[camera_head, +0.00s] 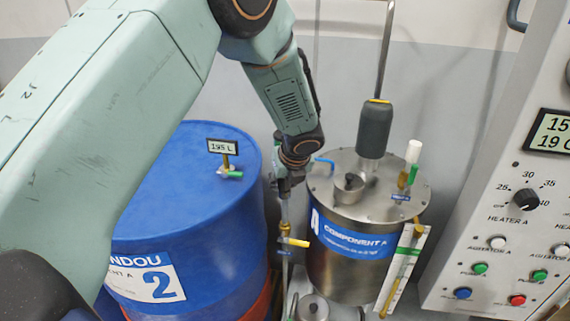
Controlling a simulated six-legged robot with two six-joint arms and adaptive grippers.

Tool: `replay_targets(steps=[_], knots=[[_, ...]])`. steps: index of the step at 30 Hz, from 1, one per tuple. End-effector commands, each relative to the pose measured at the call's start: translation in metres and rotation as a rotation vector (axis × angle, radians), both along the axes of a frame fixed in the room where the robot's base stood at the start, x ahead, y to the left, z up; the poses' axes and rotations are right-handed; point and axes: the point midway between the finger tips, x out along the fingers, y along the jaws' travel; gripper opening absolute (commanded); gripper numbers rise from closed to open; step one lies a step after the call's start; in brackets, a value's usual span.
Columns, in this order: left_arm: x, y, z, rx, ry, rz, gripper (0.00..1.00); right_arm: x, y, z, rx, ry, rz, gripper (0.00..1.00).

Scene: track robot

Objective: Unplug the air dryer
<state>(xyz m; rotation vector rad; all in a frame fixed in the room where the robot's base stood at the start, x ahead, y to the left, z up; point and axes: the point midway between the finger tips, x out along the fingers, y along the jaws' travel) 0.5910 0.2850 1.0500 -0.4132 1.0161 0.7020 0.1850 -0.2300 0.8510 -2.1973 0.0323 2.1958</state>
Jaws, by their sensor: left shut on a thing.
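My left arm comes in from the left and reaches down between a blue drum and a steel tank. My left gripper (286,187) is small and dark in the view, at the top of a slim upright metal pipe (285,215) with a yellow-handled valve (294,242). It is shut on the top of this pipe; its fingers hide the exact contact. I cannot tell for sure which part is the air dryer. A white-topped fitting (413,152) stands on the tank lid, apart from the gripper. My right gripper is not in view.
The blue drum (205,165) with a 195 L display (222,147) stands left. The steel tank (335,265) with a dark agitator motor (375,130) stands right of the gripper. A control panel (500,215) fills the right side. The gap between drum and tank is narrow.

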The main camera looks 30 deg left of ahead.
Motion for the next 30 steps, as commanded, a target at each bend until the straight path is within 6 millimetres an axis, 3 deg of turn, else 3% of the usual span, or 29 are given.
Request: replay_targets(steps=[30], knots=[[0.002, 0.000, 0.033, 0.002, -0.005, -0.001, 0.00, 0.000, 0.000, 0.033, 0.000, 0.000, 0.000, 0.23]])
